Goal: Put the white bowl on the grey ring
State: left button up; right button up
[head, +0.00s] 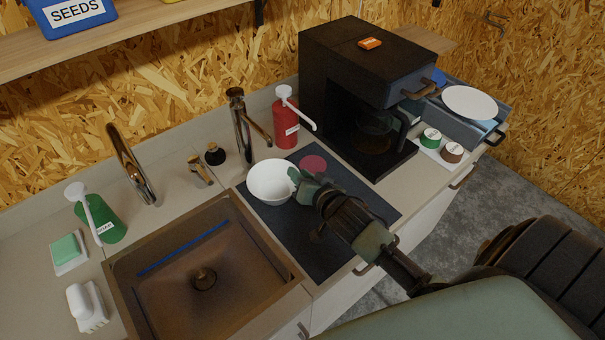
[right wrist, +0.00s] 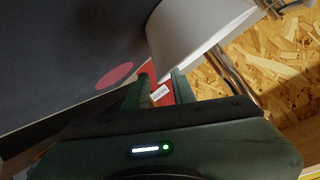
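The white bowl (head: 270,182) stands upright on the dark mat (head: 318,241), close to the sink's right edge; it also shows in the right wrist view (right wrist: 192,32). My right gripper (head: 303,186) is at the bowl's right rim. In the right wrist view its two fingers (right wrist: 160,80) are apart, with a gap showing between them, and the bowl's near edge lies at their tips. Whether they touch it is unclear. A flat red disc (head: 313,163) lies on the mat behind the gripper. I see no grey ring in these views. My left gripper is not in view.
The brown sink (head: 204,277) is left of the mat. A tap (head: 238,115) and a red pump bottle (head: 286,127) stand behind the bowl. A black coffee machine (head: 330,75) stands right of the mat. An open drawer (head: 480,119) holds a white plate (head: 470,102).

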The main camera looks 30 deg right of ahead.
jog(key=b+v, duration=0.2)
jog(key=v, duration=1)
jog(key=shift+r, duration=0.15)
